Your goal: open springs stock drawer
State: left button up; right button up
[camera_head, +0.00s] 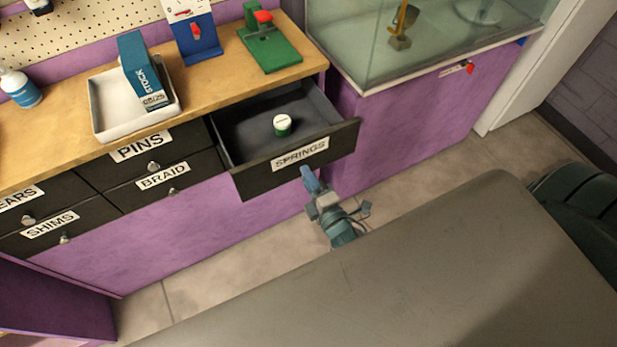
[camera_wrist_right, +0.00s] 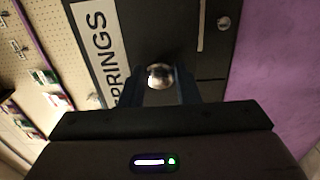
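The springs drawer (camera_head: 301,153) is pulled well out of the dark cabinet, with its white SPRINGS label facing front. A small green tub with a white lid (camera_head: 282,125) stands inside it. My right gripper (camera_head: 308,174) is at the lower middle of the drawer front, below the label. In the right wrist view the round metal knob (camera_wrist_right: 160,75) sits between the blue fingertips, which look shut on it. The SPRINGS label (camera_wrist_right: 98,45) shows beside it there. In the head view the gripper hides the knob. My left gripper is not in view.
The pins drawer (camera_head: 153,158), braid drawer (camera_head: 169,185) and shims drawer (camera_head: 62,237) are shut on the left. A white tray (camera_head: 105,125) with a blue box (camera_head: 140,65) stands on the worktop. A glass tank (camera_head: 370,60) is at right.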

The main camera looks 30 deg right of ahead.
jog(key=o, duration=0.3)
jog(key=s+b, duration=0.3)
jog(key=s, duration=0.7)
jog(key=shift+s+d+b, duration=0.15)
jog(key=shift+s+b, duration=0.15)
jog(key=shift+s, duration=0.1)
